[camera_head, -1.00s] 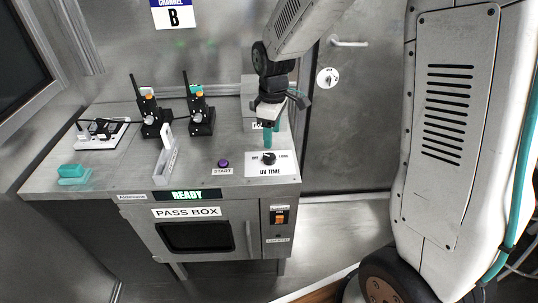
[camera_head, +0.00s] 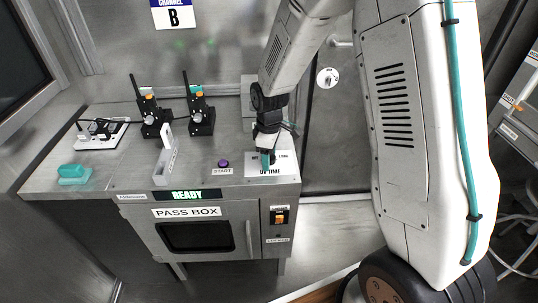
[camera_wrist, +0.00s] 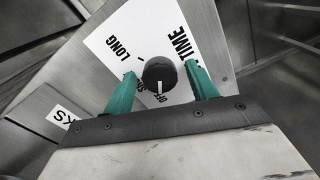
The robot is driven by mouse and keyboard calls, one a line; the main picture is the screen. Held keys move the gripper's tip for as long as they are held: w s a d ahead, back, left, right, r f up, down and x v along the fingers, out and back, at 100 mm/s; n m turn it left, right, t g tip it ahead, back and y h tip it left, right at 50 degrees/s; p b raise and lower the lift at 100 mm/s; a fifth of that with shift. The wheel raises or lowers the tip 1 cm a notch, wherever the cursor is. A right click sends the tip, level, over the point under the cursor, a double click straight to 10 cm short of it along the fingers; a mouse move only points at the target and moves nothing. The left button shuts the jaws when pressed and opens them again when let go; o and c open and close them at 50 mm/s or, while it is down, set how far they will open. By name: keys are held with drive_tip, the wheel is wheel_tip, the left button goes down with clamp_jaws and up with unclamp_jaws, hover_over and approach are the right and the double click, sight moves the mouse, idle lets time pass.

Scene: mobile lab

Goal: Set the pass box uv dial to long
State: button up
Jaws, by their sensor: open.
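The UV dial (camera_wrist: 160,75) is a round black knob on a white label plate (camera_wrist: 112,40). It sits between the two teal fingers of my gripper (camera_wrist: 160,70) in the wrist view. The fingers are open, one on each side, with small gaps visible. The white mark on the knob points towards the OFF lettering. LONG is printed at the upper left, and a label between them is partly hidden by the left finger. In the head view my gripper (camera_head: 266,160) is over the plate (camera_head: 284,171) and hides the knob.
The pass box (camera_head: 206,236) has a lit READY display (camera_head: 186,195) and a purple START button (camera_head: 223,163). An orange switch (camera_head: 279,216) is on its front. Two radios (camera_head: 200,110), a slim white holder (camera_head: 165,155) and a teal block (camera_head: 72,171) stand to the left.

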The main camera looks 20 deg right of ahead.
drive_tip(key=c, duration=1)
drive_tip(key=shift+m, duration=0.4)
drive_tip(key=m, duration=0.3)
drive_tip(key=shift+m, duration=0.4)
drive_tip(key=m, duration=1.2)
drive_tip(key=shift+m, duration=0.4)
drive_tip(key=m, duration=0.6)
drive_tip(key=shift+d, duration=0.1)
drive_tip(key=shift+m, duration=0.4)
